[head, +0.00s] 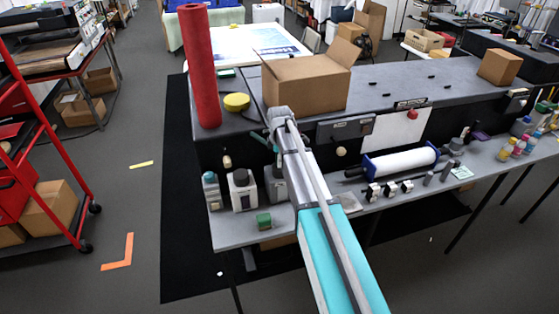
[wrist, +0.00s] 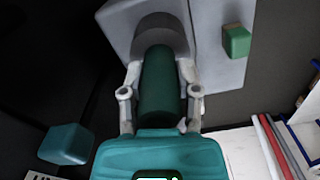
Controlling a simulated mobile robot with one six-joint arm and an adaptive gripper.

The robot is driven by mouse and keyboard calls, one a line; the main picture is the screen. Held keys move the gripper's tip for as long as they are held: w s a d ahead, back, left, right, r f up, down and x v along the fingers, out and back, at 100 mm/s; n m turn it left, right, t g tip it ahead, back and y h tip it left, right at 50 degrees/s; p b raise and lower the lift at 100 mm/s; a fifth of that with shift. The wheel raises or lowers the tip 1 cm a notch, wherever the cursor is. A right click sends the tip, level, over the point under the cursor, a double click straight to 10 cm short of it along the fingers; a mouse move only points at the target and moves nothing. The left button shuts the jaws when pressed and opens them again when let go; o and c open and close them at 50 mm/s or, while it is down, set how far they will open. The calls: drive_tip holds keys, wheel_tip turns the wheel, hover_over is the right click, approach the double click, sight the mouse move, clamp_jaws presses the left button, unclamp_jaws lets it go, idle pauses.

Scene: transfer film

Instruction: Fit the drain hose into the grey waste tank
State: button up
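In the wrist view, the two grey fingers of my gripper (wrist: 160,75) stand on either side of a dark green cylinder (wrist: 160,90), which looks like the drain hose, and seem closed against it. Its far end meets a dark grey round part (wrist: 161,34) at a light grey body (wrist: 120,22); whether it is inside or only in front of it I cannot tell. In the head view, a grey container (head: 275,187), possibly the waste tank, stands on the low shelf, partly behind my arm. My fingertips are not clear there.
A white-grey jug (head: 243,191), a teal-capped bottle (head: 211,192) and a green block (head: 263,221) stand on the shelf. A blue-ended white roller (head: 400,162) lies right.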

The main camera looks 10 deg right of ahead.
drive_tip(key=o, duration=0.4)
drive_tip(key=shift+r, duration=0.1)
wheel_tip(320, 180, up, 12)
drive_tip(key=p, duration=1.2)
drive_tip(key=shift+s, duration=0.1)
idle(0.8)
drive_tip(key=s+m, duration=0.5)
drive_tip(key=s, duration=0.3)
drive_tip(key=s+m, duration=0.5)
drive_tip(key=s, duration=0.4)
drive_tip(key=s+m, duration=0.6)
drive_tip(key=s, duration=0.2)
drive_tip(key=shift+s+a, duration=0.1)
drive_tip(key=shift+s, duration=0.25)
